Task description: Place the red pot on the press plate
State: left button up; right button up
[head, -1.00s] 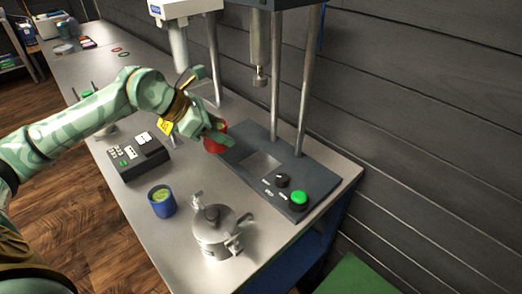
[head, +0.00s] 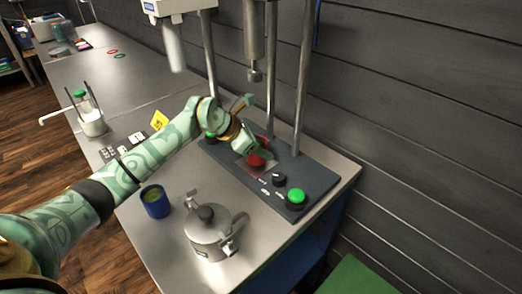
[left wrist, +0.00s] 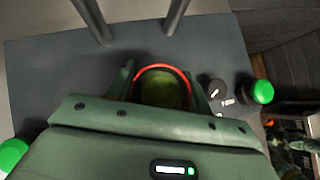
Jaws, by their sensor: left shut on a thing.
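The gripper partly hides the pot and the plate. I cannot tell whether the pot touches the plate. In the left wrist view the pot's red rim (left wrist: 161,66) shows between the two fingers (left wrist: 162,88), with green stuff inside. My right gripper is not in view.
Press columns (head: 304,80) and the press ram (head: 255,50) stand behind and above. A green button (head: 297,195) and black knob (head: 279,179) are right of the plate. A blue pot (head: 155,203) and a metal vessel (head: 211,238) stand in front on the bench.

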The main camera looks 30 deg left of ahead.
pick_arm(q)
jog(key=shift+f, duration=0.6)
jog(key=shift+r, duration=0.1)
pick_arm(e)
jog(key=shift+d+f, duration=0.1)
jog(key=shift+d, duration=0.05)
pick_arm(q)
jog(key=o, duration=1.1)
jog(key=shift+c, duration=0.2)
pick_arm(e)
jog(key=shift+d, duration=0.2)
pick_arm(q)
jog(key=shift+r, duration=0.1)
jog(key=p+v, duration=0.2)
jog(key=v, duration=1)
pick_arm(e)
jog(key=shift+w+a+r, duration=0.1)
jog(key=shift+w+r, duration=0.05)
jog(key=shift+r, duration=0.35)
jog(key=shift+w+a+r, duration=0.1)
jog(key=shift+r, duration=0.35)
